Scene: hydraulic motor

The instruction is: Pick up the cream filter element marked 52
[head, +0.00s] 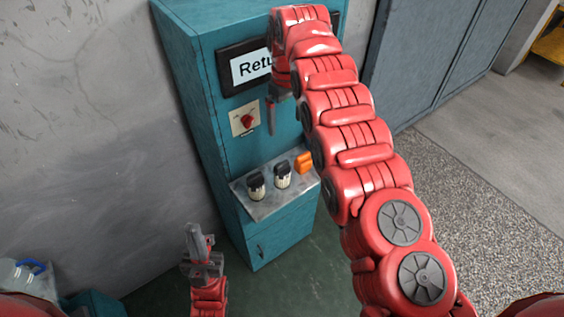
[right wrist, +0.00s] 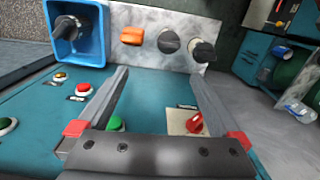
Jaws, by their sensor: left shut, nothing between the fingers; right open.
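Two cream filter elements with black caps stand upright on a grey metal shelf (head: 262,207) of the teal cabinet: a left one (head: 257,191) and a right one (head: 283,180). I cannot read any number on them. In the right wrist view they show mostly as dark caps, a middle one (right wrist: 170,41) and a right one (right wrist: 204,50). My right gripper (head: 271,117) is open and empty in front of the cabinet face, above the shelf; its open fingers show in the right wrist view (right wrist: 157,75). My left gripper (head: 196,230) is shut and empty, low and left of the shelf.
An orange part (head: 304,162) sits at the shelf's right end. A red knob (head: 247,120) and a sign (head: 252,67) are on the cabinet. A blue-framed box (right wrist: 104,35) with a black handle and a green button (right wrist: 116,123) show in the right wrist view.

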